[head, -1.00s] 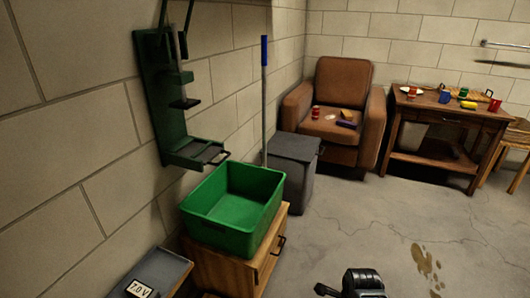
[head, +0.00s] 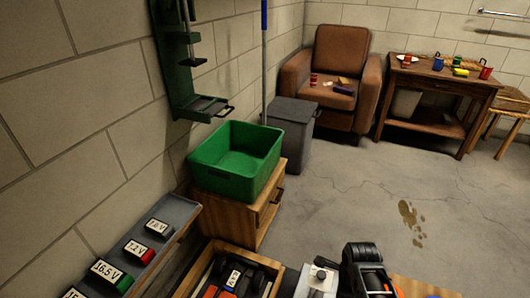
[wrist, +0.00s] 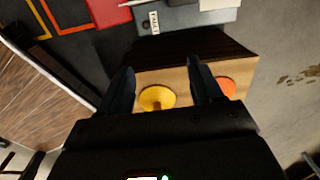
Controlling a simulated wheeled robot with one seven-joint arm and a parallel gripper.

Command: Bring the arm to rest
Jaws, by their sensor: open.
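My arm (head: 365,268) shows at the bottom of the head view, dark and folded close to my body. My gripper (wrist: 162,80) fills the lower part of the wrist view. Its two dark fingers are apart with nothing held between them. Below and beyond the fingers is a light wooden surface with a yellow round knob-like piece (wrist: 157,98) and an orange round piece (wrist: 226,87). The fingertips are not seen in the head view. I cannot tell how far the gripper is above the wood.
A green bin (head: 239,160) stands on a wooden cabinet. A shelf (head: 178,211) with voltage labels runs along the left wall. A brown armchair (head: 341,53) and a table (head: 432,78) stand at the back.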

